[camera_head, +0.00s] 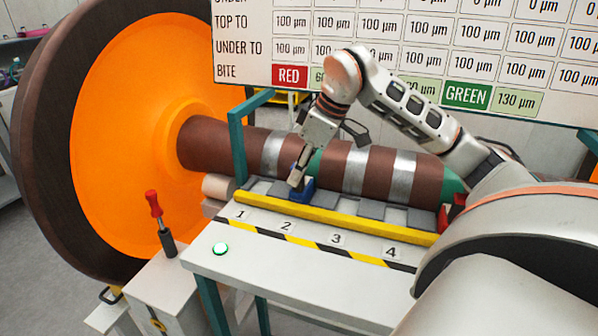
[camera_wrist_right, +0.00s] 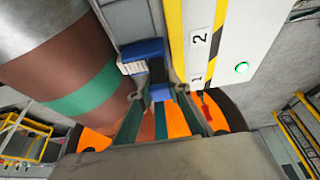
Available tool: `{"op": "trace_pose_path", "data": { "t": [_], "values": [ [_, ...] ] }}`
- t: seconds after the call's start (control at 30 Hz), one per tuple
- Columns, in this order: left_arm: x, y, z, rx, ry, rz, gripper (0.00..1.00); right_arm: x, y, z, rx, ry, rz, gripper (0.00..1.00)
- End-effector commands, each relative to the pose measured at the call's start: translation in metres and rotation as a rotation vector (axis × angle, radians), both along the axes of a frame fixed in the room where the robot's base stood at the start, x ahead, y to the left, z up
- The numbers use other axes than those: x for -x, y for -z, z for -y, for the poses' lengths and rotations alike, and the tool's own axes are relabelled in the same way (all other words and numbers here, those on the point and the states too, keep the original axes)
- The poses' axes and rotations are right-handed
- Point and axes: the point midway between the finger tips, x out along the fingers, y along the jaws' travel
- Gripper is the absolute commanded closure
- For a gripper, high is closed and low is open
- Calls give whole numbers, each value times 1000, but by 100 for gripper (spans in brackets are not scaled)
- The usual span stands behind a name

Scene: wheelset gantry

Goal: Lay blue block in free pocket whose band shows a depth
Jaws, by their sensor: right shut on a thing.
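The blue block (camera_head: 306,187) is at the row of grey pads behind the yellow bar, roughly in line with label 2 (camera_head: 287,226). My right gripper (camera_head: 297,180) is shut on it from above. I cannot tell whether the block rests on the pocket floor. In the right wrist view the blue block (camera_wrist_right: 149,48) shows beyond the fingertips (camera_wrist_right: 158,92), with a pale face on its left. The axle (camera_head: 333,168) behind has silver bands and green bands; a green band (camera_head: 314,162) lies just behind the block. My left gripper is not in view.
A board (camera_head: 400,50) lists depths; its BITE row includes RED, GREEN and 130 µm. The yellow bar (camera_head: 340,219) fronts the pockets. A teal post (camera_head: 237,150) stands at left, a red part (camera_head: 457,206) at right. A red-handled tool (camera_head: 154,205) stands by the orange wheel (camera_head: 120,120).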

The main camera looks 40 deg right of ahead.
Motion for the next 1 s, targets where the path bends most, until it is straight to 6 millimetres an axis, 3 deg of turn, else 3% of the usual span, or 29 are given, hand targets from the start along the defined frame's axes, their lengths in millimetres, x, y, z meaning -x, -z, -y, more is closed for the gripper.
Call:
{"op": "trace_pose_path", "data": {
  "t": [0.03,0.1,0.53,1.0],
  "values": [
    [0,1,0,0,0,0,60,0,1,0,0,0,-1,80],
    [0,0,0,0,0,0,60,0,1,0,0,0,0,66],
    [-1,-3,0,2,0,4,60,1,-5,1,1,1,2,66],
    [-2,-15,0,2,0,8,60,30,-87,16,1,2,5,66]
  ]
}}
